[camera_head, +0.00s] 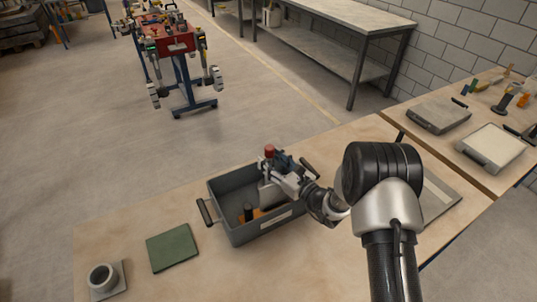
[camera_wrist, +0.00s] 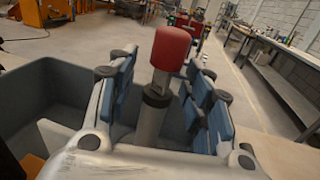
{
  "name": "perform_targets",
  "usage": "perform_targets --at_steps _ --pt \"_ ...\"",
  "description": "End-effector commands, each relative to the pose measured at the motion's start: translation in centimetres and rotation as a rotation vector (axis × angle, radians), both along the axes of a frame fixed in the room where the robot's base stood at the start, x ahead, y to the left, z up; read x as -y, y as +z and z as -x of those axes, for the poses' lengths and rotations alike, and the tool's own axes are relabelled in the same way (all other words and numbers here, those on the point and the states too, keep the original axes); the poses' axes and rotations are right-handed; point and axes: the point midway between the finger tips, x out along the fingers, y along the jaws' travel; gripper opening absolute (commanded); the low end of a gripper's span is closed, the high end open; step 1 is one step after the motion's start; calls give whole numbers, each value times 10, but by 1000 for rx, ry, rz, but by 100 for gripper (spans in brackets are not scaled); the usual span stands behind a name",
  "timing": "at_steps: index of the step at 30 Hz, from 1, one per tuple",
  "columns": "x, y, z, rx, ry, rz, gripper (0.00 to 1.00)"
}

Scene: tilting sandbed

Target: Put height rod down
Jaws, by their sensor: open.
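The height rod has a red cap (camera_head: 269,149) and a grey shaft with a dark collar. In the wrist view the rod (camera_wrist: 170,48) stands nearly upright, leaning slightly, between the two blue-padded fingers of my gripper (camera_wrist: 163,88). The fingers are apart on either side of it, with a gap showing. In the head view my gripper (camera_head: 281,163) is at the far right part of a grey bin (camera_head: 228,187), around the rod. The rod's lower end is hidden, so I cannot tell what it rests on.
An orange and black item (camera_head: 250,213) lies in the bin. A green pad (camera_head: 172,247) and a grey cup on a square plate (camera_head: 103,278) are left of the bin on the wooden table (camera_head: 130,225). Grey trays (camera_head: 490,148) stand at the right. A red cart (camera_head: 178,45) is beyond.

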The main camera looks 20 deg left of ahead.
Motion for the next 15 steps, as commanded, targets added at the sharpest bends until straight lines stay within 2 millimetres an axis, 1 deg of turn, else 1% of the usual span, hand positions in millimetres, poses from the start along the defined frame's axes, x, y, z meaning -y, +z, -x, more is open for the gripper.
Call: perform_targets --at_steps 1,6,12,15 --pt "13 2 5 -3 -5 1 46" --pt "48 4 24 3 -5 -3 46" --pt "76 5 40 8 -3 -5 46" --pt "83 5 44 11 -2 -4 46"
